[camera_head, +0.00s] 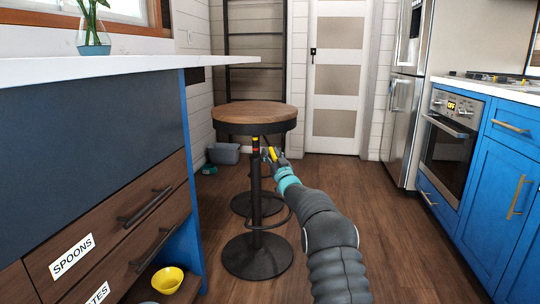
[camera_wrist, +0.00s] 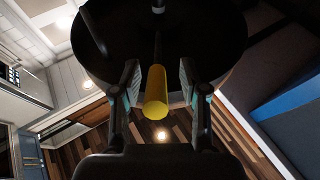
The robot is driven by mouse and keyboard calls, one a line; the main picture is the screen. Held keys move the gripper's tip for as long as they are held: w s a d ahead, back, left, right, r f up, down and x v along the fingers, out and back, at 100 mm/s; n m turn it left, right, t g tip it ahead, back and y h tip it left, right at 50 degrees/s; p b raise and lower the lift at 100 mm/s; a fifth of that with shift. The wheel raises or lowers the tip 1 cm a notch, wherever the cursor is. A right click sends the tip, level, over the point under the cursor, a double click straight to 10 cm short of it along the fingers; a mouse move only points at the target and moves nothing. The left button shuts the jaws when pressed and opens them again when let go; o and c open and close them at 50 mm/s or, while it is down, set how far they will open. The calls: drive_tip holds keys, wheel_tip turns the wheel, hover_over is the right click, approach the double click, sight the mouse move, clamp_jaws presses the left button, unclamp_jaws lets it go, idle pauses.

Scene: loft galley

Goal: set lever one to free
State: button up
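The lever (camera_wrist: 156,95) has a yellow cylindrical grip on a thin dark rod under the round stool seat (camera_head: 254,113). In the head view its yellow grip (camera_head: 271,154) shows just right of the stool's post. My gripper (camera_wrist: 159,78) is open, with one finger on each side of the yellow grip and a gap visible on both sides. In the head view my gripper (camera_head: 275,160) is below the seat, partly hiding the lever. No label for the lever's setting is legible. Red and yellow bands (camera_head: 255,146) mark the post.
The counter (camera_head: 120,68) with drawers is at left, with a yellow bowl (camera_head: 168,279) below. The oven (camera_head: 447,140) and blue cabinets are at right. Wood floor between is clear.

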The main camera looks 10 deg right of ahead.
drive_tip(key=shift+s+d, duration=0.25)
drive_tip(key=v, duration=1.1)
drive_tip(key=shift+s, duration=0.25)
drive_tip(key=shift+a+f, duration=0.1)
drive_tip(key=shift+f, duration=0.05)
